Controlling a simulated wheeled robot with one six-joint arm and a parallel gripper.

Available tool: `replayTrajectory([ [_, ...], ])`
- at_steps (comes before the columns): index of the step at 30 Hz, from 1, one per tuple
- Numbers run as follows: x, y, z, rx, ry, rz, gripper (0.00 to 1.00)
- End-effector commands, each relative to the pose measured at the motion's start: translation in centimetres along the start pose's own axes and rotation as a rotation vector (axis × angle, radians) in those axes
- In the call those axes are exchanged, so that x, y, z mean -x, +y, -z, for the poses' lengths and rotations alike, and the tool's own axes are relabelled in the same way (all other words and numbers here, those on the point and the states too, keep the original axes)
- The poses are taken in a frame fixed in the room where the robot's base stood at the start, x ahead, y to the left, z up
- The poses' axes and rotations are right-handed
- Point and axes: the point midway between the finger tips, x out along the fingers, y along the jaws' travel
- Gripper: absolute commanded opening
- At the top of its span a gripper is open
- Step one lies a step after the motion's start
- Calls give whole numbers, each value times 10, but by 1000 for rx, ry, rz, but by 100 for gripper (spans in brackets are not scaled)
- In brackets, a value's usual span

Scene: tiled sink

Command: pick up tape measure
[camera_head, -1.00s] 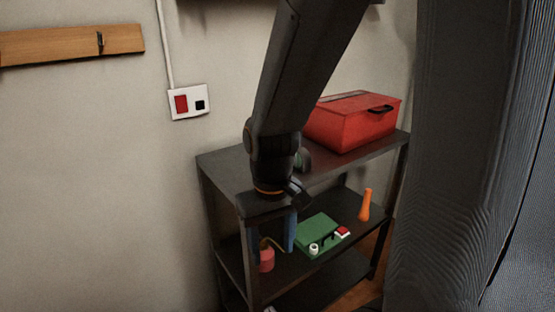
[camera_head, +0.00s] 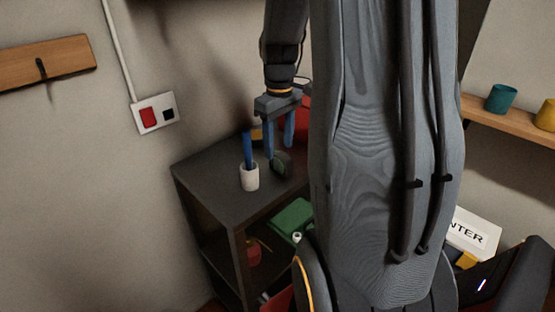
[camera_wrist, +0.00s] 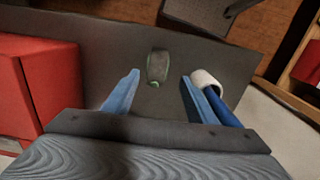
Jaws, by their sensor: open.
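A small dark grey-green rounded object, which looks like the tape measure (camera_head: 282,164), lies on the dark top shelf (camera_head: 206,178). In the wrist view the tape measure (camera_wrist: 158,66) is ahead of the fingers, roughly centred between them, with a gap to each. My gripper (camera_head: 279,150) is open, its blue fingers pointing down by the tape measure. It also shows in the wrist view (camera_wrist: 160,77), with nothing between the fingers. In the head view my arm hides the right part of the shelf.
A white cup (camera_head: 249,178) with a blue item in it stands close to the gripper, beside the right finger in the wrist view. The red toolbox (camera_wrist: 58,80) is on the other side. A green case (camera_head: 291,215) lies on the shelf below.

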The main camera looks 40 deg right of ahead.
Motion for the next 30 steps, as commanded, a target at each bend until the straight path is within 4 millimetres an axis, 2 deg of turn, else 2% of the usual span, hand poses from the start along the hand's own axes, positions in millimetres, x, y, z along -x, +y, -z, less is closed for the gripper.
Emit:
replayTrajectory([
  [18, -63, 5, 0, -8, -2, 2, 52],
  [28, -68, 5, 1, -6, 0, 0, 52],
  [30, -68, 5, 1, -6, 0, 0, 40],
])
